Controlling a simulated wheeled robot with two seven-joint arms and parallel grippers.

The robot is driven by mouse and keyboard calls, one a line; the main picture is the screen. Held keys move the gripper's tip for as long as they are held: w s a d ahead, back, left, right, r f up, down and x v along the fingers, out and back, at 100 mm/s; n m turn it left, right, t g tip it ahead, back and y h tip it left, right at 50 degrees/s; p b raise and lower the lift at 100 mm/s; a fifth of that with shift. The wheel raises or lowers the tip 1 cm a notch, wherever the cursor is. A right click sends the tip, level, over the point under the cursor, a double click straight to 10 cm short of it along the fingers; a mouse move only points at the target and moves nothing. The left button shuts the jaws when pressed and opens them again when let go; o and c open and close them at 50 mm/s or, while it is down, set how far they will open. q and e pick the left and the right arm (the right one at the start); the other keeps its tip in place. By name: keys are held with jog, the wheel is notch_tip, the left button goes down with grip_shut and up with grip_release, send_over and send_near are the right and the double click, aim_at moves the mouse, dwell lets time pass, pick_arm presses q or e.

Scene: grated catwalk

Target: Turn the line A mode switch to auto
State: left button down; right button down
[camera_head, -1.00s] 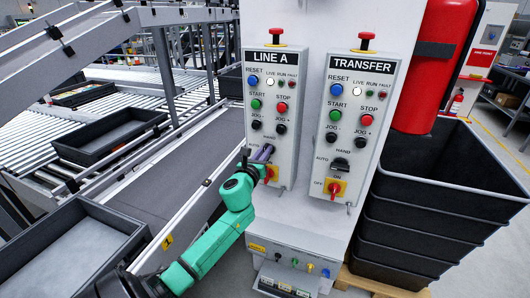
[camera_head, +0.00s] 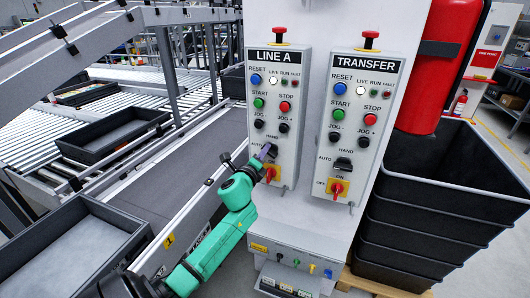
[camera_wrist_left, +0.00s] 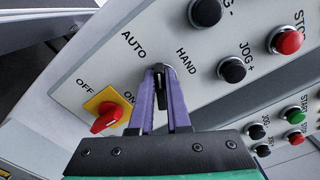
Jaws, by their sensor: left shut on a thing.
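The LINE A panel (camera_head: 277,62) is at the centre of the head view. Its black mode switch (camera_wrist_left: 159,82) shows in the left wrist view, below and between the AUTO and HAND labels. My left gripper (camera_head: 266,150) is at this switch, and its purple fingers (camera_wrist_left: 165,72) are shut on the knob, one on each side. The fingers partly hide the knob, so I cannot tell exactly which label it points to. My right gripper is in neither view.
The red OFF/ON switch on yellow (camera_wrist_left: 106,117) sits close beside my left fingers. JOG buttons (camera_wrist_left: 232,69) lie on the other side. The TRANSFER panel (camera_head: 367,62) stands to the right, with stacked black crates (camera_head: 440,190) beyond. A conveyor (camera_head: 170,170) runs at left.

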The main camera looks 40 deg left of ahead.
pick_arm(q)
jog(key=n, duration=0.6)
jog(key=shift+a+f, duration=0.1)
jog(key=shift+f, duration=0.25)
jog(key=c, duration=0.9)
grip_release()
jog(key=shift+s, duration=0.15)
jog(key=b+v, duration=0.2)
jog(key=v, duration=1.2)
jog(key=shift+s+b, duration=0.2)
jog(key=shift+b, duration=0.1)
